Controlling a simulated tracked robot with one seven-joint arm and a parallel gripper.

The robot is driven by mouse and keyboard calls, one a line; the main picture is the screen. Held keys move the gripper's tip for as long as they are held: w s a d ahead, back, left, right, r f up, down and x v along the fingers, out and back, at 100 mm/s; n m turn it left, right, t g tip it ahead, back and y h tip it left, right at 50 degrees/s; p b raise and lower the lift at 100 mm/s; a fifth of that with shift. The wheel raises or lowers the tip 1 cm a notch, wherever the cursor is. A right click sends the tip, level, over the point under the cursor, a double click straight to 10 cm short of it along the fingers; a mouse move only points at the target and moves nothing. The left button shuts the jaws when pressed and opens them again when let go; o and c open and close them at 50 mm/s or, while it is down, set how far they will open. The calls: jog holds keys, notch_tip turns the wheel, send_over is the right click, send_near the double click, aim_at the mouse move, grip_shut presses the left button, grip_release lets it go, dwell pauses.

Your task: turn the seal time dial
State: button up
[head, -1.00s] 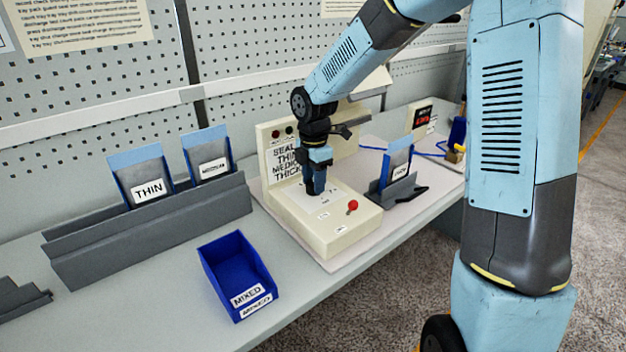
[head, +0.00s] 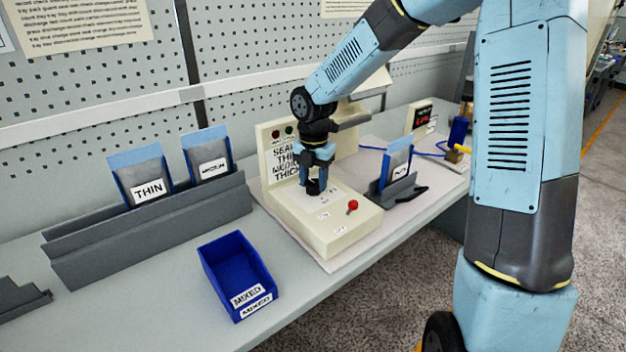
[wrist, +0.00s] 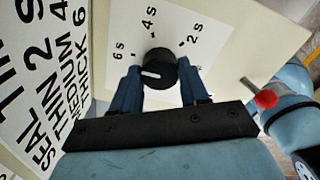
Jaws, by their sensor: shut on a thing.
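The seal time dial (wrist: 159,70) is a black round knob with a white pointer line, on the cream face of the sealing machine (head: 335,235). In the wrist view, marks for 2 s, 4 s and 6 s are printed around it. The pointer line lies toward the left of the picture, nearest the 6 s side. My gripper (head: 314,190) points down over the machine; in the wrist view its two blue fingers (wrist: 160,88) are closed on either side of the dial.
A red-tipped lever (head: 352,206) stands on the machine near the dial. A panel (head: 283,170) lists seal times for thin, medium and thick. A blue MIXED bin (head: 238,270), a grey rack (head: 150,235) with pouches and a pouch stand (head: 397,180) are nearby.

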aim_at(314, 182)
dwell(0.3)
jog(key=o, duration=1.1)
jog(key=shift+c, duration=0.2)
jog(key=shift+r, duration=0.1)
notch_tip(314, 182, up, 14)
jog(key=shift+f, duration=0.25)
